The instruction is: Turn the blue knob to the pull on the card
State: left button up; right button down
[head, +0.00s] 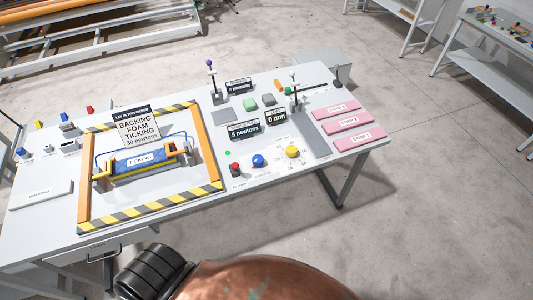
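The blue knob (258,160) sits on the white table top near its front edge, between a red button and a yellow knob. Small marks surround it, too small to read. The card (138,127) stands behind the striped frame and reads "LAY IN THIS ORDER", "BACKING FOAM TICKING" and "30 newtons". A dark display (245,130) behind the blue knob reads "5 newtons"; its small top line is hard to read. Neither of my grippers shows in the head view, and nothing touches the knob.
A yellow knob (292,151) and a red button (235,169) flank the blue knob. A striped frame (150,218) holds a blue roll labelled "TICKING" (140,160). Pink step cards (347,122) lie right. Upright stands (213,80) rise behind. A "0 mm" display (276,117) stands nearby.

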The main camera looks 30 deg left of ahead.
aim_at(258, 159)
jog(key=z, duration=0.95)
jog(key=k, duration=1.05)
jog(key=u, duration=1.55)
